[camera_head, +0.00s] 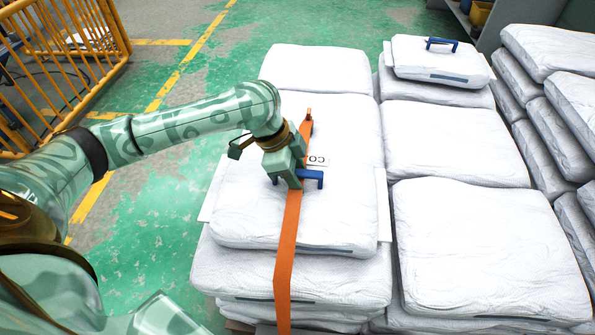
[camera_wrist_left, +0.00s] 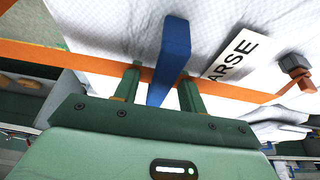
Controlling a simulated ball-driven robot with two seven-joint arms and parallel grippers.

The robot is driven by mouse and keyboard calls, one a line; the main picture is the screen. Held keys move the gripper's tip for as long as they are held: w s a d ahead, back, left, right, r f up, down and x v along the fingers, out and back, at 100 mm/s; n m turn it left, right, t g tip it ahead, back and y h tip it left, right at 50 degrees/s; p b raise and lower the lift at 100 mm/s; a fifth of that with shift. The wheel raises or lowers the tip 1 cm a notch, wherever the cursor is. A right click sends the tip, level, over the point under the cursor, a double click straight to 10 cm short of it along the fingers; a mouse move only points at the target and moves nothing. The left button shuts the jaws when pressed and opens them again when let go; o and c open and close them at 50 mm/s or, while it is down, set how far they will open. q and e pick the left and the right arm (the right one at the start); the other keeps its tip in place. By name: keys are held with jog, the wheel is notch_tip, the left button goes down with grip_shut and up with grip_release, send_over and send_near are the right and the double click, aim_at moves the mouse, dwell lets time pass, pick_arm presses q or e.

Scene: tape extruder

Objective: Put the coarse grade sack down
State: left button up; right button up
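My left gripper (camera_head: 292,182) is down at this handle. In the left wrist view, the handle (camera_wrist_left: 172,60) stands between the two fingers (camera_wrist_left: 160,85), with a visible gap on its left side, so the gripper looks open around it. My right gripper is out of view.
An orange strap (camera_head: 286,245) runs lengthwise over the sack, close by the gripper. Other sack stacks (camera_head: 480,240) stand close on the right; one sack there has a blue handle (camera_head: 441,44). A yellow railing (camera_head: 75,70) stands far left. Green floor (camera_head: 150,215) left of the stack is clear.

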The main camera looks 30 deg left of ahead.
pick_arm(q)
jog(key=p+v, duration=0.6)
jog(key=v, duration=0.5)
jog(key=shift+r, duration=0.1)
jog(key=shift+s+a+r+p, duration=0.1)
jog(key=shift+a+r+p, duration=0.1)
jog(key=shift+r+p, duration=0.2)
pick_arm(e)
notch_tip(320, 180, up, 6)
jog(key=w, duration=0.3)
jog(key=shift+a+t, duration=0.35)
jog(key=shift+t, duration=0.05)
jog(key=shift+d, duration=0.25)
pick_arm(q)
jog(key=shift+f, duration=0.1)
